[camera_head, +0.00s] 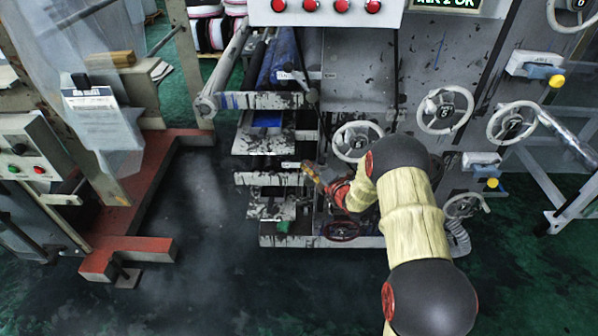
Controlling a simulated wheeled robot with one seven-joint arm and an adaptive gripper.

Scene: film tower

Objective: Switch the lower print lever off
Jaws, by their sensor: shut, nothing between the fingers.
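The film tower (360,68) is a grey, ink-stained machine in the middle of the head view. A small pale lever (291,165) sticks out to the left at its lower side, level with the lower rollers; it looks like the lower print lever. A similar pale lever with a label (287,75) sits higher up. My gripper (312,172) is shut and empty, just right of the lower lever's end. Whether it touches the lever I cannot tell. My yellow arm with dark joints comes in from the bottom right and hides part of the tower front.
Handwheels (357,141) sit on the tower's front close to my forearm. Red buttons (311,5) line a white panel at the top. A red-brown frame (130,250) stands on the left floor. The dark floor (215,215) between is clear.

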